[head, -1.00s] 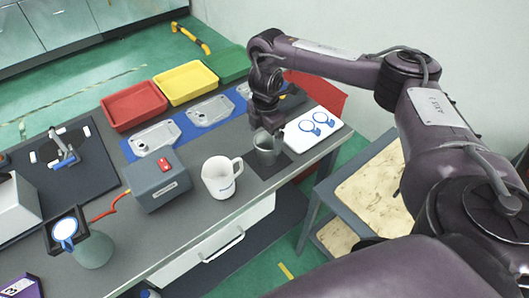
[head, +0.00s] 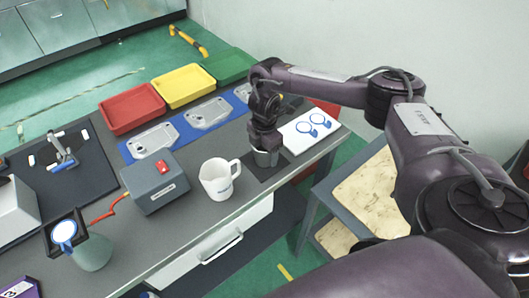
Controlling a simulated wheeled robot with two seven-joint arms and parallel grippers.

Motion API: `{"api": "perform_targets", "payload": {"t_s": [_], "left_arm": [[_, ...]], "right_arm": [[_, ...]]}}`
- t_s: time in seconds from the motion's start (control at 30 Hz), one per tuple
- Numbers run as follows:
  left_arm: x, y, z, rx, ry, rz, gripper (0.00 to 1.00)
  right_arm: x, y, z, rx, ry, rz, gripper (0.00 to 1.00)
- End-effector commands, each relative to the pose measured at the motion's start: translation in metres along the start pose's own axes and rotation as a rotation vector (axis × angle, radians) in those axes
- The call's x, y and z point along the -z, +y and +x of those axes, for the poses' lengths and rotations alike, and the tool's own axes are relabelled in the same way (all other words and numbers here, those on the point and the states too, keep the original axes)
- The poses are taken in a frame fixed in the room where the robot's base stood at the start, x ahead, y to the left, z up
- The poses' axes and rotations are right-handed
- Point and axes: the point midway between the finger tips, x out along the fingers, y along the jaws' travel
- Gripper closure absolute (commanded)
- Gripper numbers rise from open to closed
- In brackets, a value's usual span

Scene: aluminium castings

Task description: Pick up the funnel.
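My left gripper is not in view.
A white mug (head: 218,182) stands close to the left. A white board with blue rings (head: 306,130) lies to the right. A grey box (head: 155,186), castings on a blue mat (head: 178,127) and red (head: 132,110), yellow (head: 183,88) and green (head: 229,66) trays are further left and behind.

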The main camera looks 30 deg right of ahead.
Motion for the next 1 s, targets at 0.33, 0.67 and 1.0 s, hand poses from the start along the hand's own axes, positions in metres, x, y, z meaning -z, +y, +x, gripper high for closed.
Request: {"api": "perform_targets", "payload": {"t_s": [0.33,0.67,1.0], "left_arm": [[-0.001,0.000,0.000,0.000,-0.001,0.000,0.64],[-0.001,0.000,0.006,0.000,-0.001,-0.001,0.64],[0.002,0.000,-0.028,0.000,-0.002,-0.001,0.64]], "right_arm": [[0.000,0.000,-0.001,-0.001,0.000,0.001,0.57],[0.000,0.002,-0.025,-0.005,0.001,0.001,0.57],[-0.001,0.002,-0.128,-0.009,-0.004,-0.001,0.57]]}}
